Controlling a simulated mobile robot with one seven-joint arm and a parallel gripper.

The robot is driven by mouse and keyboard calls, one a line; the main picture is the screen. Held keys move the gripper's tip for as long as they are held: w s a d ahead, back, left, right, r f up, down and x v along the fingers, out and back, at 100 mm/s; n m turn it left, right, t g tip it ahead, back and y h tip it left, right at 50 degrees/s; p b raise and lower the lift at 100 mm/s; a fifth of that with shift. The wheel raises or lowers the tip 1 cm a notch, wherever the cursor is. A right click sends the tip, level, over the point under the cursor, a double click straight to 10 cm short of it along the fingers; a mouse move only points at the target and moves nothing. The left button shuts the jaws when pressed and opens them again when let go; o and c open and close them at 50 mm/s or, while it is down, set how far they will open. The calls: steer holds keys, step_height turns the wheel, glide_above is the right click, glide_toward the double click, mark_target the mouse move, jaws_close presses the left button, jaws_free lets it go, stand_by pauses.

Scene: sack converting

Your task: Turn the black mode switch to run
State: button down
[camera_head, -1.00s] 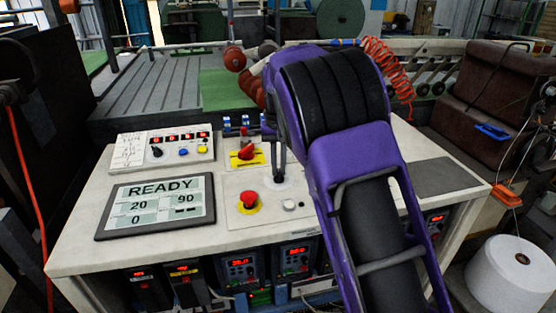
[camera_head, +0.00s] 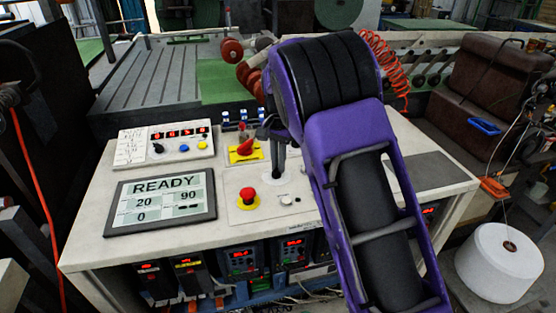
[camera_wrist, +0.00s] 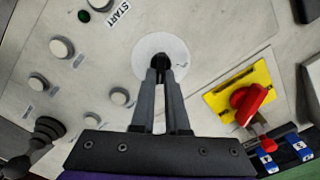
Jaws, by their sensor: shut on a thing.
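The black mode switch (camera_wrist: 160,62) sits on a round pale dial plate (camera_wrist: 172,46) on the control panel, in the wrist view. My gripper (camera_wrist: 160,76) is over it with both fingertips closed on the switch knob. The fingers hide much of the knob, and the dial's markings are too small to read. In the head view my gripper (camera_head: 277,174) reaches down to the same dial, right of the red emergency button (camera_head: 248,195).
A red rotary handle on a yellow plate (camera_wrist: 238,92) stands close to the right of my gripper in the wrist view. Several white push buttons (camera_wrist: 62,47) lie to the left. A display reading READY (camera_head: 160,202) lies left on the console.

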steer(key=shift+w+r, duration=0.1)
steer(key=c, duration=0.9)
jaws_free()
step_height(320, 180, up, 17)
steer(key=shift+r+p, duration=0.15)
steer(key=shift+p, duration=0.25)
steer(key=shift+d, duration=0.1)
